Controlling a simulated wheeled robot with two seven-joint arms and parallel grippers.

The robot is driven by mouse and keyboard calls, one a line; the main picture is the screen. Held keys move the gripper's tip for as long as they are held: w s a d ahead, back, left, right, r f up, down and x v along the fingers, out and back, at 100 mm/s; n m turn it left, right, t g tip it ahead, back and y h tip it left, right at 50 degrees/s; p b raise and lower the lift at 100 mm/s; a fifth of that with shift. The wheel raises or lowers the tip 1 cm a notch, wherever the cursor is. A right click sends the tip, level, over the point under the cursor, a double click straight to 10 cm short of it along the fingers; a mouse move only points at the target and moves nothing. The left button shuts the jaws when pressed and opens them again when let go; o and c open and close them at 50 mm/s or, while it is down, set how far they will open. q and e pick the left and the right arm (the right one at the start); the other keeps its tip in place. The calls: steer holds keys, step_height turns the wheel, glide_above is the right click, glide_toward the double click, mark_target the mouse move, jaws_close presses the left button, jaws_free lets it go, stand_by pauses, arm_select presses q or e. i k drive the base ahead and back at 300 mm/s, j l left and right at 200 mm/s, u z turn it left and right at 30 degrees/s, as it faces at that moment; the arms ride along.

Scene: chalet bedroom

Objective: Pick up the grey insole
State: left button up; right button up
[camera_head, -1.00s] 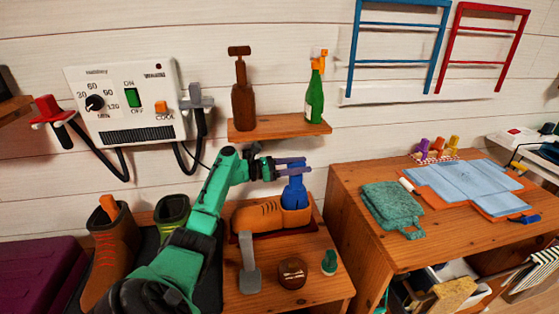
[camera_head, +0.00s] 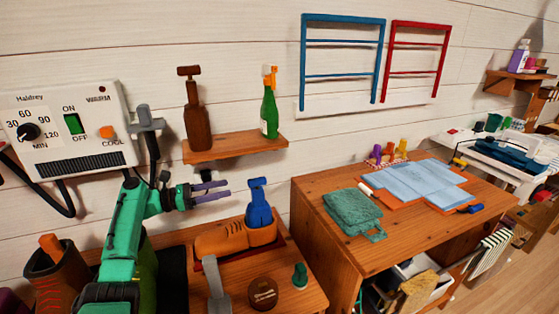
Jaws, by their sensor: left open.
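I cannot make out a grey insole for certain. A long grey item (camera_head: 215,285) with a wider lower end lies on the small wooden table at the bottom, in front of a brown shoe (camera_head: 222,238); it could be a tool. Pale and tan flat items (camera_head: 418,290) sit in the shelf under the right-hand table, partly hidden. My left gripper (camera_head: 222,190) is open and empty, in the air above the shoe and left of a blue item (camera_head: 259,208) standing in it. My right gripper is not in view.
A brown tin (camera_head: 263,293) and a green-capped bottle (camera_head: 300,276) stand by the shoe. Boots (camera_head: 55,275) stand at lower left. The right table (camera_head: 335,244) holds a green cloth (camera_head: 353,212) and a blue sheet (camera_head: 425,184). Floor shows at lower right.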

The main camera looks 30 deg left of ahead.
mark_target(219, 303)
steer(key=k+l, duration=0.45)
steer(key=l, duration=0.25)
steer(key=k+l, duration=0.25)
steer(key=l, duration=0.15)
